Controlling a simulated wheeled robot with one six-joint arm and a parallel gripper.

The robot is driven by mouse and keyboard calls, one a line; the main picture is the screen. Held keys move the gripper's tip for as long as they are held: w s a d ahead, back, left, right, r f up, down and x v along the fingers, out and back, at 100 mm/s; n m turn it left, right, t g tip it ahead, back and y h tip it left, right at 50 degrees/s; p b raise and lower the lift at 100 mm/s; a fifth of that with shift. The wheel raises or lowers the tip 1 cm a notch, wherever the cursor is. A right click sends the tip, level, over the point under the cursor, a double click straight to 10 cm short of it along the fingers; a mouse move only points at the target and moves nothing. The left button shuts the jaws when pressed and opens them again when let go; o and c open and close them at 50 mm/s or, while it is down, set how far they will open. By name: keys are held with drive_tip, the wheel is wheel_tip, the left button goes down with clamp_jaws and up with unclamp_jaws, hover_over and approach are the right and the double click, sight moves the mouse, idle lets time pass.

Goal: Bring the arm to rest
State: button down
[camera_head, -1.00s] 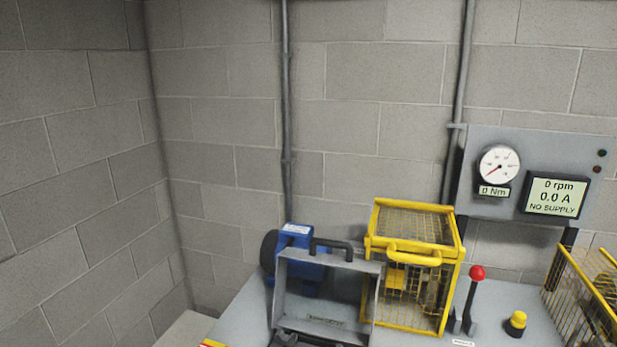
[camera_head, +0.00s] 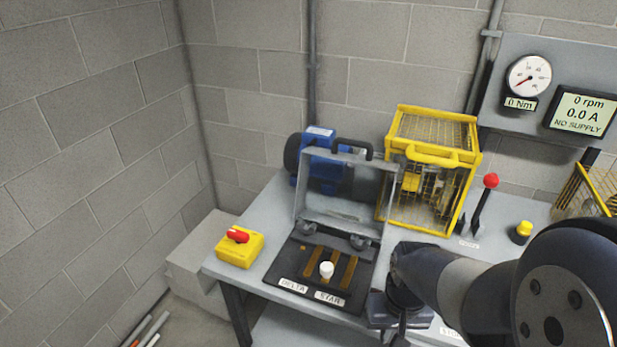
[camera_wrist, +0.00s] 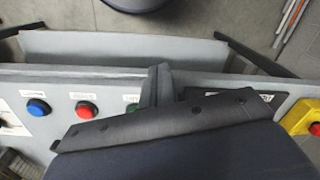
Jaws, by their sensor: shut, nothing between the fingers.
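My gripper (camera_head: 396,312) hangs at the end of my dark arm at the lower right of the head view, over the front part of the bench beside the open terminal box. In the wrist view its two fingers (camera_wrist: 158,85) lie together with nothing between them, over the front edge of the bench close to the push buttons. The fingertips are hard to make out in the head view. I cannot tell whether they touch the bench.
The grey bench (camera_head: 262,215) carries a blue motor (camera_head: 325,170), an open terminal box (camera_head: 318,275), a yellow cage (camera_head: 430,175), a red-knobbed lever (camera_head: 483,200) and a yellow switch box (camera_head: 240,247). Blue (camera_wrist: 38,108) and red (camera_wrist: 87,109) buttons line the bench front. Floor lies beyond.

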drive_tip(key=shift+w+a+f+n+b, duration=0.15)
drive_tip(key=shift+w+f+b, duration=0.15)
drive_tip(key=shift+f, duration=0.3)
drive_tip(key=shift+w+a+f+n+b, duration=0.15)
drive_tip(key=shift+w+f+b, duration=0.15)
drive_tip(key=shift+f, duration=0.3)
